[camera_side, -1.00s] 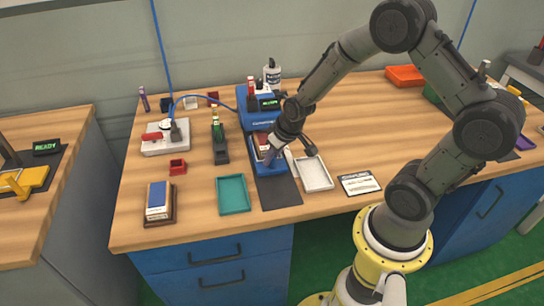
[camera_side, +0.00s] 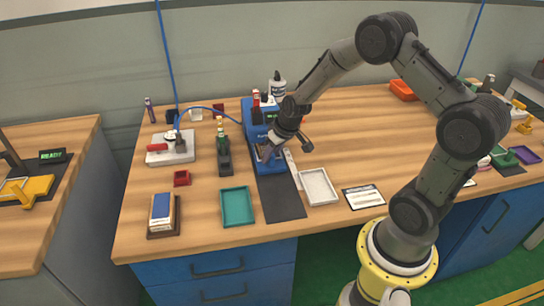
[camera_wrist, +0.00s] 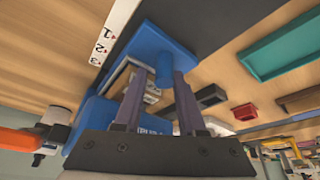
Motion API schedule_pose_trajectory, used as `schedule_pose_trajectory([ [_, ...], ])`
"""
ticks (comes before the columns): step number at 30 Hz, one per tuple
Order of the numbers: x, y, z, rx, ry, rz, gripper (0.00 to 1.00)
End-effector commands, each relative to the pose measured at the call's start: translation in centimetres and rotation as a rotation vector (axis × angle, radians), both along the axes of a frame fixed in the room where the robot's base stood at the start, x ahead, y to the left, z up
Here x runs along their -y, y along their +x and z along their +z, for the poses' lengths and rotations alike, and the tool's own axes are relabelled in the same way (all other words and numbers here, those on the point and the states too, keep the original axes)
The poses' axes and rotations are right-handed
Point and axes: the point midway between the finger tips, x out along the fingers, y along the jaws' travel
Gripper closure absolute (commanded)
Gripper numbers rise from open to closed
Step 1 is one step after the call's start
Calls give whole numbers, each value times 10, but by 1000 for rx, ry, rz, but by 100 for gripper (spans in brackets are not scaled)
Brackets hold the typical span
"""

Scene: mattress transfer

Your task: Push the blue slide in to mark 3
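The blue slide (camera_side: 270,168) sticks out from the front of the blue machine (camera_side: 262,128) over a dark mat. In the wrist view the slide (camera_wrist: 172,42) carries an upright blue post (camera_wrist: 165,72) near its front edge. My gripper (camera_wrist: 158,76) has its two fingers apart, with the post between their tips; a gap shows on the left of the post. In the side view my gripper (camera_side: 266,156) is low over the slide, hiding part of it. A white scale (camera_wrist: 112,35) with marks 1, 2 and 3 lies beside the slide; I cannot tell which mark the slide meets.
A white tray (camera_side: 318,201) stands right of the mat (camera_side: 280,206), a teal tray (camera_side: 237,220) left of it. A green-and-black tool (camera_side: 223,160) and a small red box (camera_side: 182,178) stand further left. The mat in front of the slide is clear.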

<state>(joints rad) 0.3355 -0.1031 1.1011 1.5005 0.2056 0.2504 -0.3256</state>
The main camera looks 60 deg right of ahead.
Motion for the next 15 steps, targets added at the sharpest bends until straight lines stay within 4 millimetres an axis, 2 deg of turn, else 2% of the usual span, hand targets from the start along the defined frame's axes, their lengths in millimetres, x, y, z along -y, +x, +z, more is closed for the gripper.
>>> schedule_pose_trajectory([
  [8,-2,-3,4,-3,2,3,60],
  [11,-3,-7,15,-2,1,3,60],
  [15,-4,-17,41,1,1,2,60],
])
